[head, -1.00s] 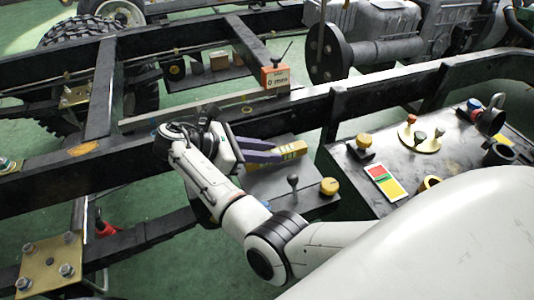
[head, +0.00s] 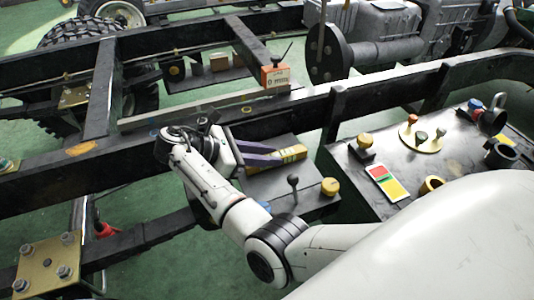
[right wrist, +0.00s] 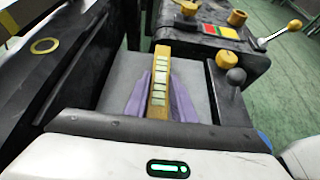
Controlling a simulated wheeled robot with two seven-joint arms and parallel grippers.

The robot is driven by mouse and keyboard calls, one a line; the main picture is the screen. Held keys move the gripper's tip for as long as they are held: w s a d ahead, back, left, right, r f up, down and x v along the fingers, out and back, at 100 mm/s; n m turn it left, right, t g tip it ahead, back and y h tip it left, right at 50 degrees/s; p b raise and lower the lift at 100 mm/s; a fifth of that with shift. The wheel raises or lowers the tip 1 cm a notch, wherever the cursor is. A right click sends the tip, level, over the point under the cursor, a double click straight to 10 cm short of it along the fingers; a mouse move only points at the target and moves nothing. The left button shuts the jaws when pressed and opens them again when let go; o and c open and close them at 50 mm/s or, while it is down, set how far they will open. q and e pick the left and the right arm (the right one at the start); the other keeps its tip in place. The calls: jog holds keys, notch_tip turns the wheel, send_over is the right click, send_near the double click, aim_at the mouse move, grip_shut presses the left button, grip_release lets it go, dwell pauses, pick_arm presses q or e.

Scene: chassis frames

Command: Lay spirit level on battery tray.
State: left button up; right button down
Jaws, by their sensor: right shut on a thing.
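The spirit level is a yellow bar with several pale green windows (head: 292,153). It also shows in the right wrist view (right wrist: 160,75), pointing away from the wrist. My right gripper (head: 265,157) is shut on it, with a purple finger along each side (right wrist: 160,105). The battery tray (head: 268,183) is a grey surface beside the dark frame rail, below the level. In the right wrist view its grey floor (right wrist: 122,75) shows on both sides of the level. I cannot tell whether the level touches it. My left gripper is not in view.
A black lever knob (head: 293,180) and a yellow knob (head: 330,186) stand at the tray's right side. A dark panel (head: 400,170) with several knobs lies further right. A long chassis rail (head: 150,150) runs behind the tray. An orange box (head: 275,76) sits on the frame.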

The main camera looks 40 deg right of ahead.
jog(key=shift+f, duration=0.1)
jog(key=c, duration=1.4)
grip_release()
